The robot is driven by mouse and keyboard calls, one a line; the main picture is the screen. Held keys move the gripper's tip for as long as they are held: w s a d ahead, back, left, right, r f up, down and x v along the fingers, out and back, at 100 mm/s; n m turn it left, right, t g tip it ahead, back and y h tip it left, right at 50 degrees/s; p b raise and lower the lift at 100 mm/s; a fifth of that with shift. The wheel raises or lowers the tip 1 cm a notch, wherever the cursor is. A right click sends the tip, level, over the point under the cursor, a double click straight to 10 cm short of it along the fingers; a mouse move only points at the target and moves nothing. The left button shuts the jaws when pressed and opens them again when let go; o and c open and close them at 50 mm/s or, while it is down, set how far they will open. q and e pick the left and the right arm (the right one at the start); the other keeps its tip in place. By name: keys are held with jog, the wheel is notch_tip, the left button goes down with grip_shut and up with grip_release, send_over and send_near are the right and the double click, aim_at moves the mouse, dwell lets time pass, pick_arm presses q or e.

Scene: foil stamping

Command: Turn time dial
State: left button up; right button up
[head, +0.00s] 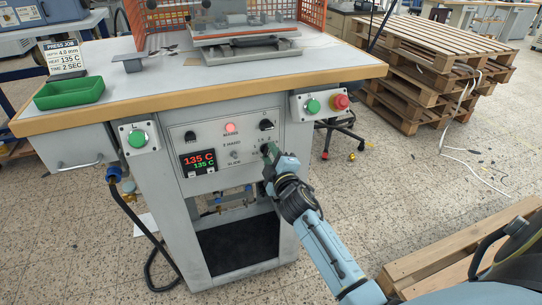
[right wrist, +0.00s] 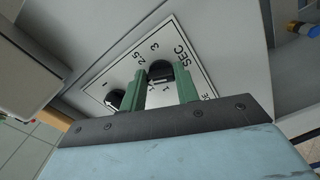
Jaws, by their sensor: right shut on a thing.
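The time dial is a small black knob (right wrist: 160,71) on a white scale plate (right wrist: 140,63) with numbers and "SEC". In the right wrist view it sits between the two green fingers of my right gripper (right wrist: 161,90), which is shut on it. In the head view the gripper (head: 267,156) meets the control panel's right side and covers most of the dial. The dial's exact setting is hard to read. A card (head: 68,58) on the table reads "PRESS JOB", with heat 135 C and time 2 SEC. My left gripper is not in view.
The panel has a display (head: 198,162) reading 135 C twice, a lit red lamp (head: 231,127) and a black knob (head: 266,125) just above the gripper. A green button (head: 313,106) and a red button (head: 341,102) are close by. Pallets (head: 430,75) stand at right.

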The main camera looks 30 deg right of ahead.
jog(key=o, duration=1)
jog(key=shift+s+a, duration=0.1)
jog(key=shift+s, duration=0.15)
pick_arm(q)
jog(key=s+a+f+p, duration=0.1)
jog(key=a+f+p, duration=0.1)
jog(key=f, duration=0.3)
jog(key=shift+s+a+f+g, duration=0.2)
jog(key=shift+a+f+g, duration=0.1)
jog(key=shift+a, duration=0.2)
pick_arm(e)
jog(key=shift+v, duration=6.45)
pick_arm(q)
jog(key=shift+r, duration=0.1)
